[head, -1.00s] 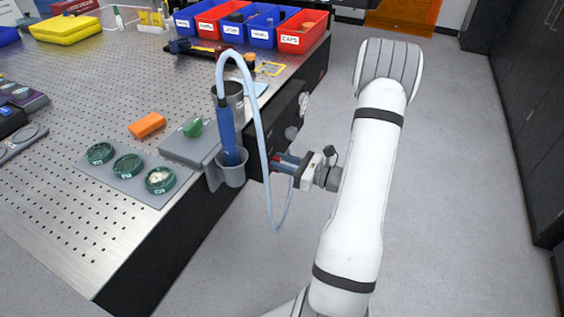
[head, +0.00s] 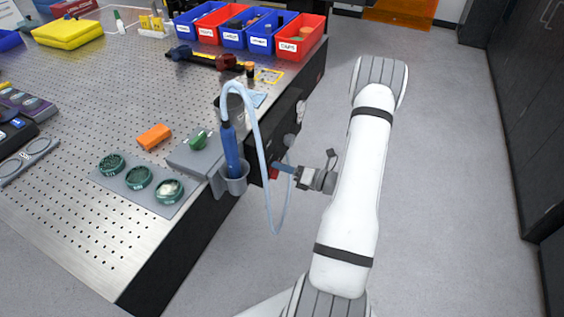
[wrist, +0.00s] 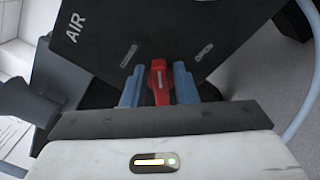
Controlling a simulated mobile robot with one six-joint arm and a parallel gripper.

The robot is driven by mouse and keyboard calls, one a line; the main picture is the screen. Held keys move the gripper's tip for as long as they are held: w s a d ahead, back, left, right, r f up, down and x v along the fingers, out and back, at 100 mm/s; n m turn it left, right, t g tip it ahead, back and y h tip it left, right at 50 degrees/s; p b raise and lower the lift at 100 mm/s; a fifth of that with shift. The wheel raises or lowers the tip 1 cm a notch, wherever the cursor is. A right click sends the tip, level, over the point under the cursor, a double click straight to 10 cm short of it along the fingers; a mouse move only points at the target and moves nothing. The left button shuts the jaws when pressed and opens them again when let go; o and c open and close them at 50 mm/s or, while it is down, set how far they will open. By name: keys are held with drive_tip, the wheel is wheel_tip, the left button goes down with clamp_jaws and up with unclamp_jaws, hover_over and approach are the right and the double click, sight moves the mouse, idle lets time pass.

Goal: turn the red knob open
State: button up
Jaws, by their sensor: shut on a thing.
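The red knob (wrist: 159,82) is on a dark panel (wrist: 150,45) marked "AIR" on the side of the table, seen in the wrist view. In the head view my gripper (head: 283,168) reaches the table's side from the right. A small piece of the red knob (head: 274,172) shows at its fingertips; the rest is hidden.
A blue pen-like tool (head: 230,150) with a looping pale hose (head: 266,170) stands in a grey cup (head: 236,185) at the table edge, close to my gripper. The perforated table (head: 90,110) lies left. The floor right of my arm is clear.

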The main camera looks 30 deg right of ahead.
drive_tip(key=shift+f+m+p, duration=0.25)
drive_tip(key=shift+m+p, duration=0.4)
drive_tip(key=shift+m, duration=0.75)
drive_tip(key=shift+f+m+p, duration=0.2)
drive_tip(key=shift+m+p, duration=0.45)
drive_tip(key=shift+m, duration=0.75)
drive_tip(key=shift+f+m+p, duration=0.25)
drive_tip(key=shift+m+p, duration=0.4)
drive_tip(key=shift+m, duration=0.75)
drive_tip(key=shift+s, duration=0.1)
clamp_jaws()
drive_tip(key=o, duration=0.7)
unclamp_jaws()
drive_tip(key=shift+d+r, duration=0.1)
drive_tip(key=shift+o, duration=0.2)
drive_tip(key=b+v, duration=0.1)
drive_tip(key=v, duration=0.6)
drive_tip(key=shift+s+d, duration=0.25)
